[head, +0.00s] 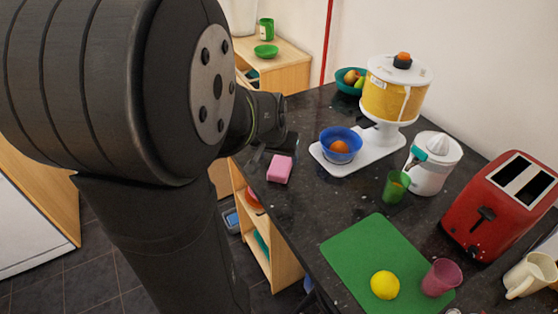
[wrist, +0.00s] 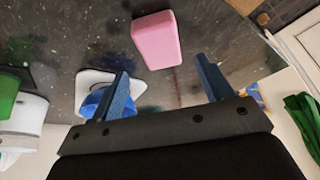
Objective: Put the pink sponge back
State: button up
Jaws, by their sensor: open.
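The pink sponge (head: 280,169) lies on the dark granite counter near its left edge in the head view. In the wrist view the sponge (wrist: 157,40) shows at the top, beyond and between the two blue-grey fingers. My gripper (head: 268,154) is just above and beside the sponge in the head view, partly hidden by my own arm. In the wrist view my gripper (wrist: 163,88) has its fingers spread apart with nothing between the tips. I cannot tell the exact gap between the fingers and the sponge.
A white tray (head: 371,159) with a blue bowl (head: 341,139) stands right of the sponge. A juice dispenser (head: 392,97), green cup (head: 395,187), white juicer (head: 432,165), red toaster (head: 499,205) and green board (head: 372,262) occupy the counter. Bare granite (head: 318,208) lies before the tray.

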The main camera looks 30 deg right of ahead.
aim_at(280, 165)
jog(key=v, duration=0.6)
jog(key=shift+r, duration=0.25)
jog(key=shift+f, duration=0.1)
jog(key=x, duration=1.2)
jog(key=shift+f, duration=0.1)
jog(key=shift+r, duration=0.25)
